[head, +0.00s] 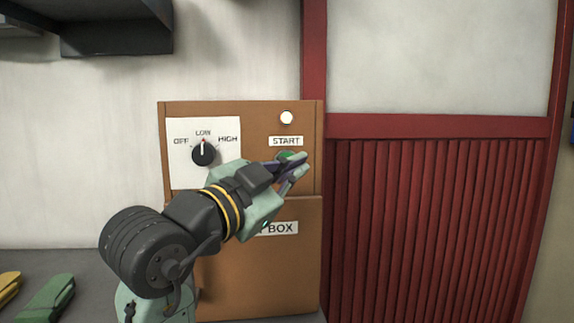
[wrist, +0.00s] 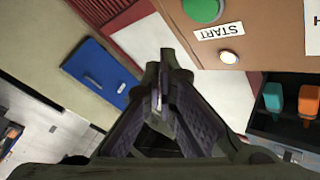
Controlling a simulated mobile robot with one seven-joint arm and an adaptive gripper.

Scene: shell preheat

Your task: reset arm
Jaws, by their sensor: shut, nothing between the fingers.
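My gripper (head: 298,168) is raised in front of the brown control box (head: 262,275) in the head view. Its fingers are shut and empty. They overlap the green button (head: 284,155) under the START label (head: 286,141). In the wrist view, the green button (wrist: 203,10) shows at the top, apart from the closed fingers (wrist: 164,72). The dial (head: 204,154) points up at LOW. A round white lamp (head: 287,117) is above START. My arm partly covers the lower box label, so only "BOX" reads clearly.
A red slatted door (head: 430,220) stands right of the box. A dark shelf (head: 117,32) hangs at upper left. Green (head: 48,300) and yellow (head: 8,288) gloves lie on the grey counter (head: 85,265). The wrist view also shows a blue panel (wrist: 100,75).

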